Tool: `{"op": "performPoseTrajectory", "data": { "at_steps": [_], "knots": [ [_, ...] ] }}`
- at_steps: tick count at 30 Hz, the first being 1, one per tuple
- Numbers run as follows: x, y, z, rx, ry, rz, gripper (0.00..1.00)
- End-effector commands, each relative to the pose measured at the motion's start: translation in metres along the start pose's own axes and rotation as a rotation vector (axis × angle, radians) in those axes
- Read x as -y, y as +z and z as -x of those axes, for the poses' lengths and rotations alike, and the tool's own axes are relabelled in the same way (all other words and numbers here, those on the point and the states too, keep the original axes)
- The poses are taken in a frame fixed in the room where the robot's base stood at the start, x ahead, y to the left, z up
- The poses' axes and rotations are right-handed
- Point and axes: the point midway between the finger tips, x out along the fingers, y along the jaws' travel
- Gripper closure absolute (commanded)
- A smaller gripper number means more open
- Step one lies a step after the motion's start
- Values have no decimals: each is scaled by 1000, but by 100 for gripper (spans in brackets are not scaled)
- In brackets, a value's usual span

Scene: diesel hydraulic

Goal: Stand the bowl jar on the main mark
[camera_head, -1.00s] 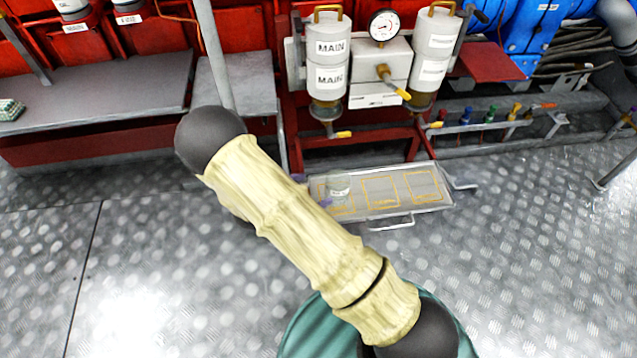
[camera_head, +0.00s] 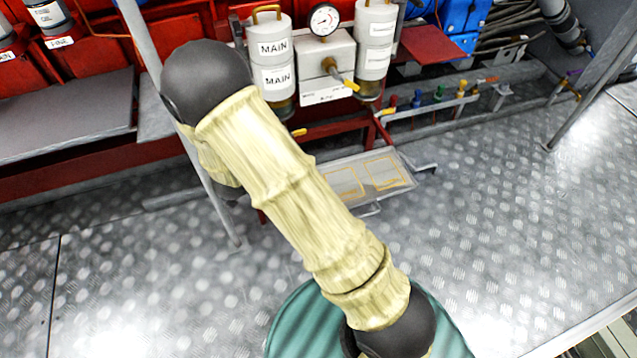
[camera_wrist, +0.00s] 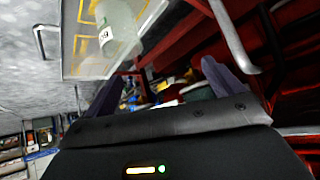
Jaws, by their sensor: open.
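A clear jar (camera_wrist: 119,28) with a pale label shows at the top of the wrist view, on the tray (camera_wrist: 72,40). The label is too blurred to read fully. Orange outlines are marked on the tray, and the jar is beside or over one; I cannot tell which mark it is. In the head view the tray (camera_head: 408,184) lies below the filter housings, with two orange outlines (camera_head: 382,174) showing; my arm hides its left part and the jar. My gripper (camera_wrist: 160,82) is open and empty, its fingers apart from the jar. The head view hides it.
Filter housings labelled MAIN (camera_head: 274,64) stand above the tray, with a gauge (camera_head: 325,19) beside them. A grey post (camera_wrist: 228,35) is close to my right finger in the wrist view. Open patterned floor (camera_head: 480,230) lies in front and to the right.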

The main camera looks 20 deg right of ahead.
Motion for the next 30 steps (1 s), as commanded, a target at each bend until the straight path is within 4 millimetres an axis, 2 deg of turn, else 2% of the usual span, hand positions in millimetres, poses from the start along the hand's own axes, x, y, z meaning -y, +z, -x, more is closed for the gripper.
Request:
{"op": "performPoseTrajectory", "data": {
  "at_steps": [1,3,8,14,19,21,24,30],
  "knots": [
    [0,-13,9,50,-44,11,7],
    [-2,-23,22,123,-107,49,7],
    [-18,-42,60,269,-226,166,7],
    [-70,-56,113,414,-304,366,7],
    [-132,-59,154,505,-289,556,7],
    [-154,-59,165,530,-269,618,7],
    [-174,-59,174,550,-246,673,7],
    [-179,-58,176,559,-238,690,7]
  ]
}}
